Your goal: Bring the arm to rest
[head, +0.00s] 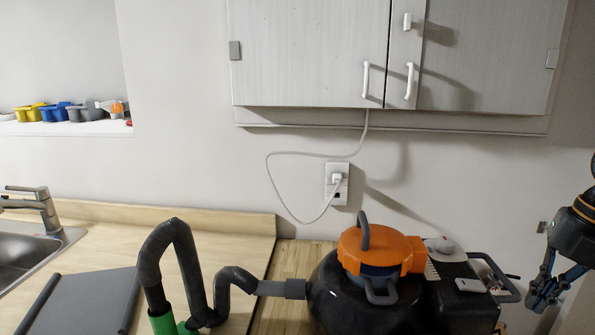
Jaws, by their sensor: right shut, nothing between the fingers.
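My right gripper (545,290) hangs at the right edge of the head view, with its fingers pointing down. It is shut with nothing between the fingers. It is in front of the wall, to the right of the black box beside the vacuum, and appears apart from it. Part of my right arm (577,228) shows above it, cut off by the picture's edge. My left gripper is not in view. No pegboard shows in this view.
An orange and black vacuum (375,250) with a dark hose (178,240) stands by the wooden counter (190,222). A sink tap (42,208) is at left. White cabinets (310,50) hang above a plugged wall outlet (337,183). Bare wall lies between the cabinets and my right gripper.

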